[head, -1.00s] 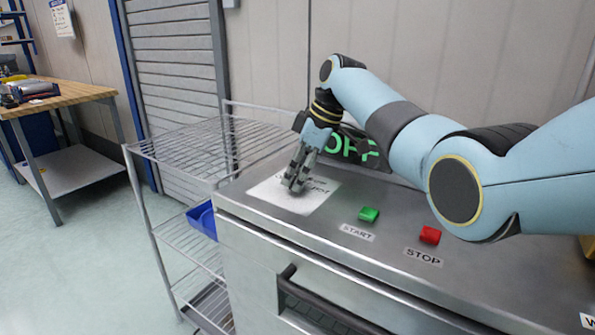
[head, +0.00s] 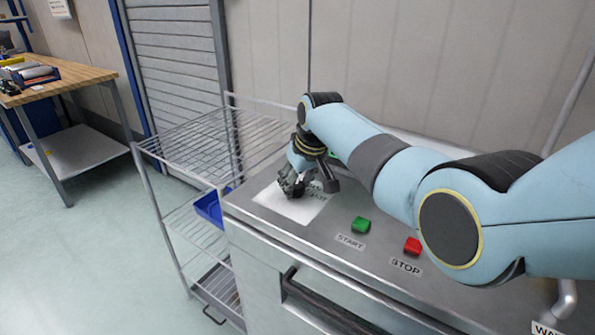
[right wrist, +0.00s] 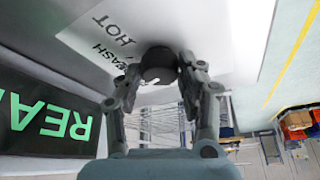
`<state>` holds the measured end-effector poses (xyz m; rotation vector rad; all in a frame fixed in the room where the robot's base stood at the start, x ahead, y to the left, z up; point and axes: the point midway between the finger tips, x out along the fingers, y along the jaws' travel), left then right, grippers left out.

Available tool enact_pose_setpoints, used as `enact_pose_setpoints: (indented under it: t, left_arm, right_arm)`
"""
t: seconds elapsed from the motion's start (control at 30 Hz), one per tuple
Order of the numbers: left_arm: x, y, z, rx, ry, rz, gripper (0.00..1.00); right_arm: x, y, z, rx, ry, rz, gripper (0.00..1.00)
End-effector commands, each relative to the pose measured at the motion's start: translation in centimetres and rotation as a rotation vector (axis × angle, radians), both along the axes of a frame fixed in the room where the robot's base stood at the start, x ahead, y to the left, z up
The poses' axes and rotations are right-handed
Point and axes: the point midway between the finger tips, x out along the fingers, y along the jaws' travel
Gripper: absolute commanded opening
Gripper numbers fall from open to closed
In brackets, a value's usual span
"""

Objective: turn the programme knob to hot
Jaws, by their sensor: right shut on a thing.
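The programme knob (right wrist: 158,64) is a dark round knob with a white mark, on a white label plate (right wrist: 78,38) printed with HOT and WASH in the right wrist view. My right gripper (right wrist: 158,75) is shut on the knob, one finger on each side. I cannot tell which word the knob's mark points to. My left gripper is not in view.
A dark display (right wrist: 45,125) with green letters starting REA stands beside the plate. A green START button (head: 361,225) and a red STOP button (head: 412,245) sit on the metal top. A wire rack (head: 200,145) with a blue bin (head: 211,207) stands to the left.

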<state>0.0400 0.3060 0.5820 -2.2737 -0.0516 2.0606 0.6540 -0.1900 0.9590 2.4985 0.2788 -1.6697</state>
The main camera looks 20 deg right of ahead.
Motion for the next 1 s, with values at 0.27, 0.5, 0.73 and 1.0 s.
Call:
enact_pose_setpoints:
  t: [0.27, 0.5, 0.73, 1.0]
  left_arm:
    - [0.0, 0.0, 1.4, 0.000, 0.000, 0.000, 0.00]
    - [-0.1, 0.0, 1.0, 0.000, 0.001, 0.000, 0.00]
    - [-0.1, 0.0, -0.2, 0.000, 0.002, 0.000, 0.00]
    - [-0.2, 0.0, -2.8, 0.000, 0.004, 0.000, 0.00]
  right_arm:
    - [0.0, 0.2, 0.1, 0.000, -0.001, -0.261, 0.07]
    - [0.1, 0.3, 0.0, 0.000, -0.001, -0.488, 0.07]
    - [0.1, 0.4, -0.2, -0.001, -0.002, -0.707, 0.07]
    - [0.2, 0.4, -0.4, 0.000, -0.002, -0.964, 0.07]
